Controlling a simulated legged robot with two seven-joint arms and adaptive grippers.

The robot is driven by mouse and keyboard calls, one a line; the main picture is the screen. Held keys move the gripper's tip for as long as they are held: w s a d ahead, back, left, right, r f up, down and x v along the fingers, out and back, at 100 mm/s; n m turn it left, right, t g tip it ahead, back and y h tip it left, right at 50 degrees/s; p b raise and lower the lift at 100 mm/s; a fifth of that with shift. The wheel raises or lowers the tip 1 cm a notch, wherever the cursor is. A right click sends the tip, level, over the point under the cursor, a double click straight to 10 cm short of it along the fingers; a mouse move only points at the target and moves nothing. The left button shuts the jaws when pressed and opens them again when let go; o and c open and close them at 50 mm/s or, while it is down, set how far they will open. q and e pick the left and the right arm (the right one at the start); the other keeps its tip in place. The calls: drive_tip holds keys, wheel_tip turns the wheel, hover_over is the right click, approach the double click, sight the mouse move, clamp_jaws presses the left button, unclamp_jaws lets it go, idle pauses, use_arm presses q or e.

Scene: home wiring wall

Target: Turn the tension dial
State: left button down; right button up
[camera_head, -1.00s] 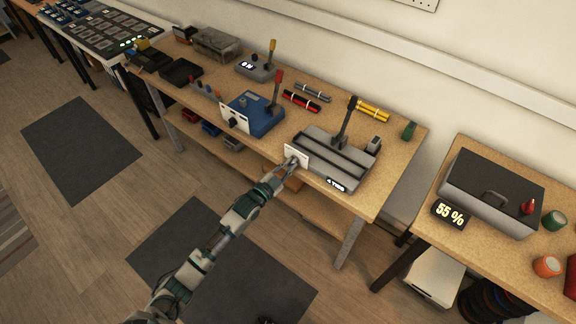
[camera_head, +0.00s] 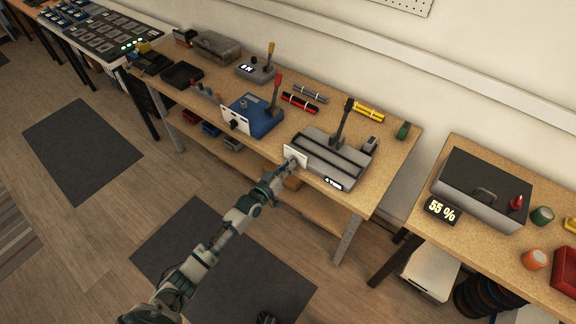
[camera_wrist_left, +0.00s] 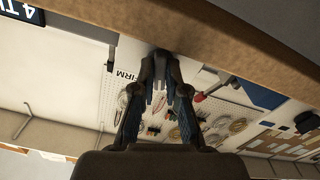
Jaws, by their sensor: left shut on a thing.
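The grey machine (camera_head: 335,155) with a black lever stands at the front of the wooden bench. A white panel (camera_head: 297,152) is on its left end. The tension dial is on this panel and is mostly hidden by my gripper; its dark knob (camera_wrist_left: 161,52) shows only in part in the left wrist view. My left gripper (camera_head: 289,165) is shut on the dial, its fingers (camera_wrist_left: 160,82) pointing at the panel. Upside-down lettering "FIRM" (camera_wrist_left: 128,74) shows beside the fingers. A display (camera_head: 333,184) beginning with "4" is on the machine's front. My right gripper does not show.
A blue machine (camera_head: 255,116) with a red-tipped lever stands left of the grey one. Red (camera_head: 299,103) and yellow (camera_head: 369,112) cable bundles lie behind. A second bench to the right holds a grey box (camera_head: 484,188) and "55 %" display.

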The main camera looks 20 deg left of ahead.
use_arm(q)
drive_tip(key=shift+n, duration=1.9)
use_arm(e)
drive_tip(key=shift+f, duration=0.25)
use_arm(q)
drive_tip(key=shift+a, duration=0.1)
drive_tip(key=c, duration=1.5)
unclamp_jaws()
drive_tip(key=v, duration=1.2)
drive_tip(key=shift+w, duration=0.1)
drive_tip(key=shift+f, duration=0.1)
